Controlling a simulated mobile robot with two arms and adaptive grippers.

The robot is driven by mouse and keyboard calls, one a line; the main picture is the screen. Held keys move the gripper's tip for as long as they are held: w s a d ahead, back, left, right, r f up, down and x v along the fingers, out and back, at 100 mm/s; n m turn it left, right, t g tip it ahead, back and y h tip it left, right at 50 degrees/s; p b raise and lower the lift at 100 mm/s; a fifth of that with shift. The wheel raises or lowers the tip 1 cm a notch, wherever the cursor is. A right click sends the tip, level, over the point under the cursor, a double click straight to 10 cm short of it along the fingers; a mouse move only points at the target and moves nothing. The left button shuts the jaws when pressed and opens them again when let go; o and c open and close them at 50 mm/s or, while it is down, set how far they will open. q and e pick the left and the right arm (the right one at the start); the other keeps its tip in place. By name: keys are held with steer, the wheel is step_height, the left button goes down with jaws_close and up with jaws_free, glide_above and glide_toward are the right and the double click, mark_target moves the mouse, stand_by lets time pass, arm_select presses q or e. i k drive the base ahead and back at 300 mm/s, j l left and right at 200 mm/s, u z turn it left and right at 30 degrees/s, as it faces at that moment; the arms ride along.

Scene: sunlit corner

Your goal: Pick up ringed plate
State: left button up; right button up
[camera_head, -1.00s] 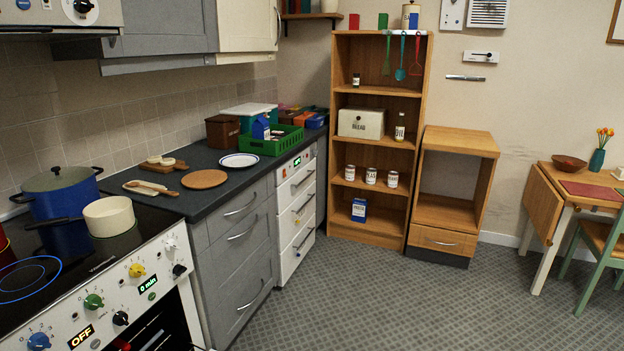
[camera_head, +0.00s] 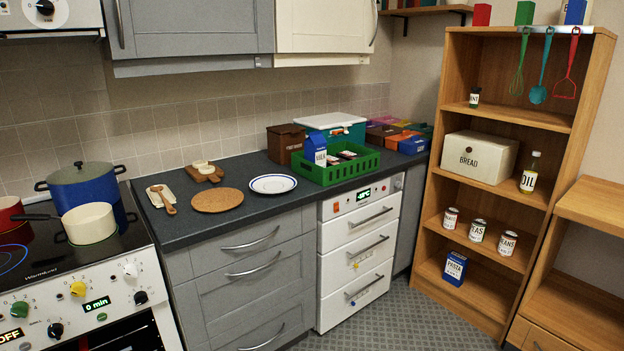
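The ringed plate (camera_head: 273,184) is white with blue rings. It lies flat on the dark countertop (camera_head: 240,215), between a round cork mat (camera_head: 217,199) on its left and a green crate (camera_head: 336,170) on its right. It appears empty, and nothing covers it. Neither of my grippers shows in the head view.
On the hob stand a blue pot (camera_head: 83,186) and a cream saucepan (camera_head: 90,222). A wooden board (camera_head: 204,173) and wooden spoon (camera_head: 163,197) lie left of the plate. Upper cupboards (camera_head: 192,28) overhang the counter. A wooden shelf unit (camera_head: 511,113) stands right. The floor before the drawers is clear.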

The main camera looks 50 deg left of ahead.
mark_target(270, 183)
steer(key=i+j+u, duration=0.15)
steer(key=i+u, duration=0.6)
steer(key=u, duration=0.15)
steer(key=i+u, duration=0.4)
steer(key=i+l+u, duration=0.3)
steer(key=u, duration=0.15)
steer(key=i, duration=0.05)
